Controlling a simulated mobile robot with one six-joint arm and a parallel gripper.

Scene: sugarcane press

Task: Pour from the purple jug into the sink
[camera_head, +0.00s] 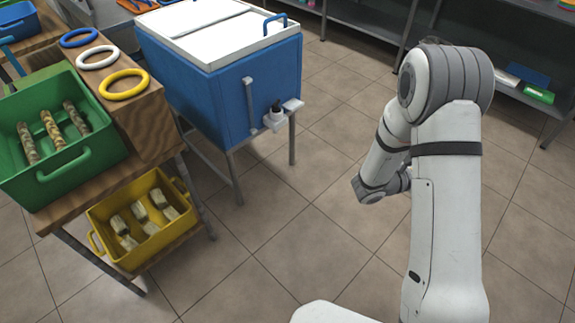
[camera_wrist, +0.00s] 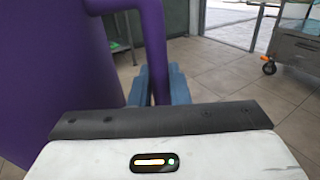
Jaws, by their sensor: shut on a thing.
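The purple jug (camera_wrist: 50,75) fills the left side of the wrist view, close to the camera. Its handle (camera_wrist: 155,50) runs down between the blue-grey fingers of my gripper (camera_wrist: 160,88). My gripper is shut on the handle. The jug's opening, base and contents are out of the frame. In the head view my arm bends down at the right; my gripper and the jug do not show there. I cannot make out a sink for certain in either view.
A blue cooler (camera_head: 225,85) with a white lid and a tap stands on a metal stand. Left of it, a wooden table holds a green crate (camera_head: 75,172) and rings; a yellow crate (camera_head: 188,228) sits lower. A metal cart (camera_wrist: 296,55) stands far right. The tiled floor between is clear.

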